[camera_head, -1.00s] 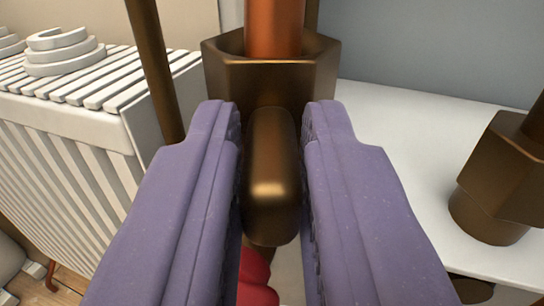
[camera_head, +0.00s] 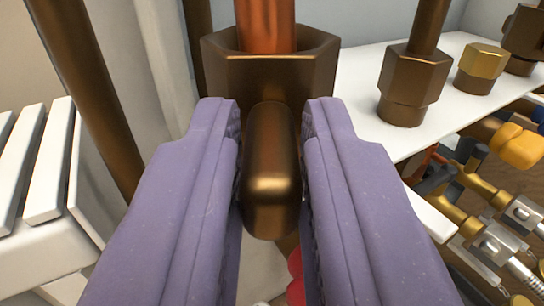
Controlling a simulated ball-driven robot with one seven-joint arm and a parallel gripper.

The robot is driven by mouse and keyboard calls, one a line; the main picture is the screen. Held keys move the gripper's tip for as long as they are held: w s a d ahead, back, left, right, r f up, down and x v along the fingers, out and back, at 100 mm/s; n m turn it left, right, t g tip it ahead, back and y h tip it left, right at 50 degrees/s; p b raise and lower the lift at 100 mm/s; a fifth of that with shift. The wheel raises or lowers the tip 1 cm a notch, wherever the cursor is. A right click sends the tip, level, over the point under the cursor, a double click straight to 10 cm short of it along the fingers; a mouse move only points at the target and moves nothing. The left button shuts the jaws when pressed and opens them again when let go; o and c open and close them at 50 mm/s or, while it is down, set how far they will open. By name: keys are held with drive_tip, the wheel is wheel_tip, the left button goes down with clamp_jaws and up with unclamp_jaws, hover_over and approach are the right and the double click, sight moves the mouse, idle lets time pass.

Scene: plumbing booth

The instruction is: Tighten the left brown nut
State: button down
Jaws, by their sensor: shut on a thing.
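A brown hex nut (camera_head: 270,72) sits around an upright copper pipe (camera_head: 265,25) at the top middle. A rounded brown handle (camera_head: 271,170) sticks out from the nut toward me. My gripper (camera_head: 270,150), with two purple jaws, is shut on this handle, one jaw on each side. The nut's lower part is hidden behind the handle and jaws. Another brown nut (camera_head: 414,80) stands to the right on a white shelf, clear of my gripper.
A brown pipe (camera_head: 92,95) runs upright close on the left, beside white slats (camera_head: 45,160). The white shelf (camera_head: 362,95) also bears a gold-topped fitting (camera_head: 481,68). Tools and valves (camera_head: 490,215) crowd the lower right. A red thing (camera_head: 296,280) shows partly below the jaws.

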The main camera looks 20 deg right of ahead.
drive_tip(key=shift+w+a+m+g+h, duration=0.1)
drive_tip(key=shift+a+m+g+h, duration=0.2)
drive_tip(key=shift+m+h, duration=0.3)
drive_tip(key=shift+h, duration=0.3)
drive_tip(key=c, duration=1.1)
unclamp_jaws()
drive_tip(key=shift+w, duration=0.1)
drive_tip(key=p+v, duration=0.2)
drive_tip(key=v, duration=0.6)
drive_tip(key=shift+p, duration=0.35)
